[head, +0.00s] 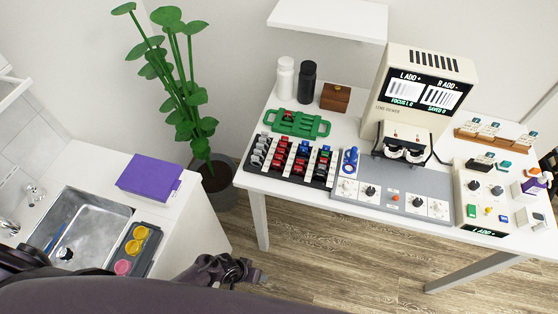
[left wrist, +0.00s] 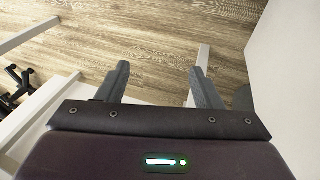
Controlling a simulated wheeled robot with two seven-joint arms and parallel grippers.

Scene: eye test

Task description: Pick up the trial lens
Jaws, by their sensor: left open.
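Several small red, blue and dark trial lenses (head: 301,160) stand in rows in a black stepped rack (head: 264,177) on the white table, in the head view. Which one is meant I cannot tell. A blue ring-shaped piece (head: 350,157) stands just right of the rack, at the grey panel's left end. My left gripper (head: 258,274) is low in front of the table, apart from the rack. In the left wrist view its two fingers (left wrist: 162,85) are spread with nothing between them, above the wooden floor. My right gripper is not in view.
A green handled tray (head: 296,124) lies behind the rack. A grey control panel (head: 392,190), a lens-checker machine (head: 427,80) and a switch box (head: 484,200) fill the table's middle and right. A plant (head: 180,85) and sink counter (head: 192,210) stand left.

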